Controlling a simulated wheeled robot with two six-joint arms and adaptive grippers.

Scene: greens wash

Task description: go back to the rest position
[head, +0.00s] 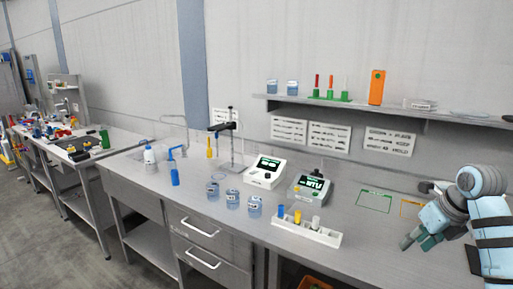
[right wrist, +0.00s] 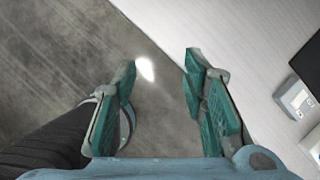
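My right gripper (head: 420,240) shows at the right of the head view, above the front right part of the metal bench. In the right wrist view my right gripper (right wrist: 160,85) has its two green fingers spread well apart with nothing between them. Under them are the grey floor and the pale bench edge. My right arm (head: 490,235) comes in from the right edge, bent at the wrist. My left gripper and left arm are in neither view.
Several blue-liquid jars (head: 232,199) and two meters (head: 265,172) stand farther left. A wall shelf (head: 380,108) hangs behind. A green-outlined area (head: 375,201) lies bare.

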